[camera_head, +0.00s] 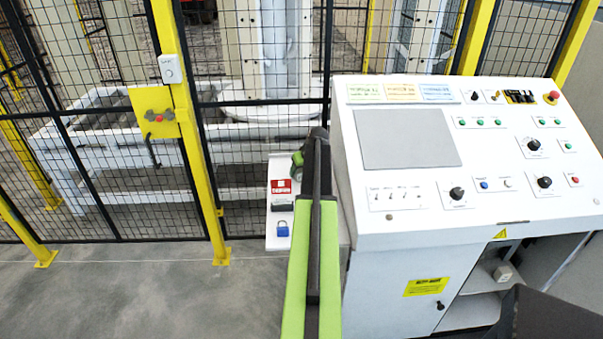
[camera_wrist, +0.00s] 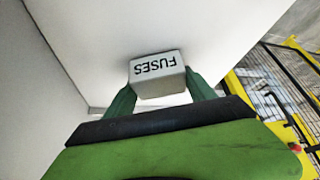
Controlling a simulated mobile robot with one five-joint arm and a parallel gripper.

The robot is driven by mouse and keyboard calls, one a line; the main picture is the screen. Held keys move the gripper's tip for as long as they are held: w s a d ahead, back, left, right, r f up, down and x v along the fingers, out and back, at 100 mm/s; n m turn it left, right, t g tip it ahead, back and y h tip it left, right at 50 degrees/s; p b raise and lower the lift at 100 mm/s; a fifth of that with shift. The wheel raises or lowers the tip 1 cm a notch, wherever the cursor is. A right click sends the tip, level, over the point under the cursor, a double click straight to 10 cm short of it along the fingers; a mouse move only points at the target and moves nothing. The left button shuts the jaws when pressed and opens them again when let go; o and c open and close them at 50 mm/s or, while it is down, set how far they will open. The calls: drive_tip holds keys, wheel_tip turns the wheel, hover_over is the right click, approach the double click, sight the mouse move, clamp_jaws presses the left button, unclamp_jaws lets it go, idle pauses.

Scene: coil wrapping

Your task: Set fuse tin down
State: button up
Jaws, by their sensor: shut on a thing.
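The fuse tin (camera_wrist: 157,76) is a small pale grey box with "FUSES" on it, upside down in the wrist view. My gripper (camera_wrist: 160,90) is shut on it, with a dark green finger at each side. A plain white surface (camera_wrist: 190,28) fills the view beyond the tin; I cannot tell whether the tin touches it. In the head view my gripper (camera_head: 298,162) is mostly hidden behind my arm, above the back of a small white shelf (camera_head: 273,243). The tin is hidden there.
On the shelf lie a red, white and black item (camera_head: 282,194) and a blue padlock (camera_head: 282,228). The white control console (camera_head: 408,225) stands close on the right. A yellow-framed mesh fence (camera_head: 197,150) stands behind and left. The floor at left is clear.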

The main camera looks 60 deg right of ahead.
drive_tip(key=o, duration=1.5)
drive_tip(key=shift+r+p, duration=0.2)
drive_tip(key=shift+p, duration=0.15)
drive_tip(key=p+v, duration=1)
drive_tip(key=v, duration=0.1)
drive_tip(key=shift+s+a+r, duration=0.15)
drive_tip(key=shift+s+r, duration=0.1)
drive_tip(key=shift+r, duration=0.05)
